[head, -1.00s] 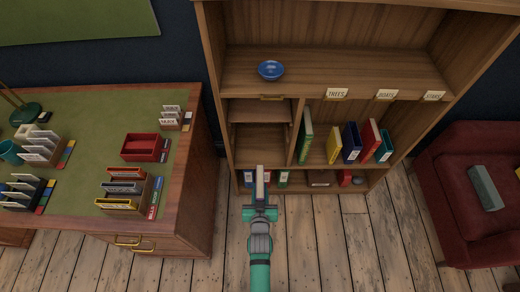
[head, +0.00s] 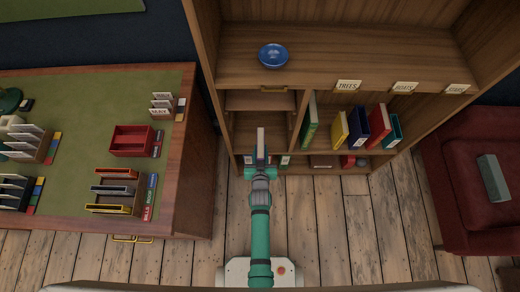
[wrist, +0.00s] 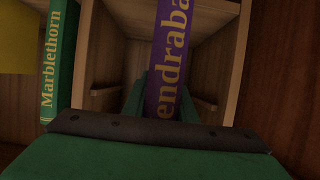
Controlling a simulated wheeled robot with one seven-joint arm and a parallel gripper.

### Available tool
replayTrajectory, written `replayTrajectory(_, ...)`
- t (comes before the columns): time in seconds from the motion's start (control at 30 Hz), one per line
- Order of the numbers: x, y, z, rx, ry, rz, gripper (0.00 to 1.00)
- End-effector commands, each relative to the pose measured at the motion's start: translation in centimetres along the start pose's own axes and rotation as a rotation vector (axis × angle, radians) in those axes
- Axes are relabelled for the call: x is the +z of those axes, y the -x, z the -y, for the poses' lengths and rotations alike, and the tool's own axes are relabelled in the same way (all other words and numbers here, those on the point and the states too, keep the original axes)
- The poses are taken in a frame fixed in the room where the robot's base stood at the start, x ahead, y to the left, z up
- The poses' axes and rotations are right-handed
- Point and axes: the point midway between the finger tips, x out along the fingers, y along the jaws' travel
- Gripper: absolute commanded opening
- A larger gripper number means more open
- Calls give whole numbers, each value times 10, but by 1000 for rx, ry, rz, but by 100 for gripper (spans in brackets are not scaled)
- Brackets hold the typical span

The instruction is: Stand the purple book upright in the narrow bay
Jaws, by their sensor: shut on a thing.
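The purple book with yellow lettering (wrist: 172,60) is upright between the fingers of my gripper (wrist: 160,105) in the wrist view. In the head view the book (head: 261,142) shows as a thin pale and dark strip. My gripper (head: 261,172) is shut on it, at the bookcase front. The narrow bay (head: 243,132) is the left compartment, and the book overlaps its opening in the picture. The wrist view shows the bay's inside wall (wrist: 101,50) beside the book. How deep the book reaches in, and its lower end, I cannot tell.
A green book (head: 310,122) marked Marblethorn (wrist: 57,60) stands just beyond the bay's divider. Yellow, blue, red and teal books stand farther right. A blue bowl (head: 273,55) sits on the shelf above. A desk (head: 185,150) is left and a red armchair (head: 465,150) right.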

Motion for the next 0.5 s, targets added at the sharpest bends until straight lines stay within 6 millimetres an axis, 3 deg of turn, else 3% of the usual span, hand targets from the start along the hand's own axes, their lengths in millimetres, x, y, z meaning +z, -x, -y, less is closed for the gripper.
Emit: replayTrajectory(0.5, -22, -46, 3, -4, 2, -7, 0)
